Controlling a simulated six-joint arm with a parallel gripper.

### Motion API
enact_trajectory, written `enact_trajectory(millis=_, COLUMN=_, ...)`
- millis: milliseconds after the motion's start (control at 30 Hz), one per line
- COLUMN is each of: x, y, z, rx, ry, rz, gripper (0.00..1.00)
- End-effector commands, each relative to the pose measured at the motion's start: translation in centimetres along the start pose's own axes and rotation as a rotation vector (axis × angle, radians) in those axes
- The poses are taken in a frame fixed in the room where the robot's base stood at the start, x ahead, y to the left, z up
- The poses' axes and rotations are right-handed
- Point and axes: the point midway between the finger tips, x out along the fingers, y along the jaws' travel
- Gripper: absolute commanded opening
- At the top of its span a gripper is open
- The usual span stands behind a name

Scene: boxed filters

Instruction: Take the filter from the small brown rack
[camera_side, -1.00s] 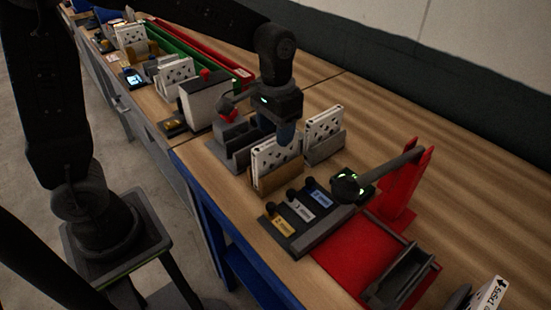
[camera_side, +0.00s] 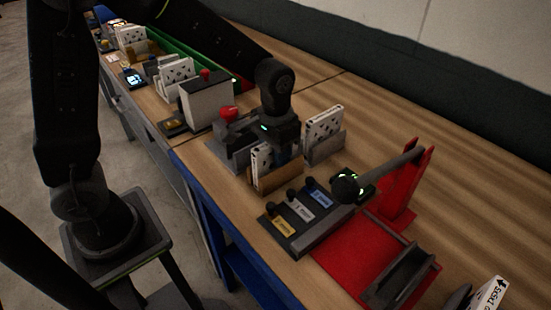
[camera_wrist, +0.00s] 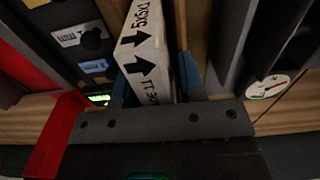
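The small brown rack (camera_side: 278,178) stands on the wooden bench and holds a white perforated filter (camera_side: 261,160). My gripper (camera_side: 283,158) is lowered over this filter, hiding part of it. In the wrist view, the filter's top edge (camera_wrist: 143,50), printed with black arrows and "5x5x1", runs between the blue fingers of my gripper (camera_wrist: 157,88). One finger is on each side, very close to the filter. I cannot tell whether they press on it. The filter still sits in the rack.
A grey rack with another white filter (camera_side: 323,125) stands close on the right. A panel with labelled knobs (camera_side: 301,212) lies in front. A red stand (camera_side: 403,190) and red plate (camera_side: 350,248) are at right. A grey fixture with a red knob (camera_side: 229,113) is behind left.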

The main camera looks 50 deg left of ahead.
Motion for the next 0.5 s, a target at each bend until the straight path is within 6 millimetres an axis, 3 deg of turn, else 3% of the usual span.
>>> enact_trajectory(millis=367, x=-0.03, y=0.00, z=-0.01, rx=0.000, ry=0.000, rz=0.000, gripper=0.00)
enact_trajectory(millis=500, x=-0.04, y=0.00, z=-0.01, rx=0.000, ry=0.000, rz=0.000, gripper=0.00)
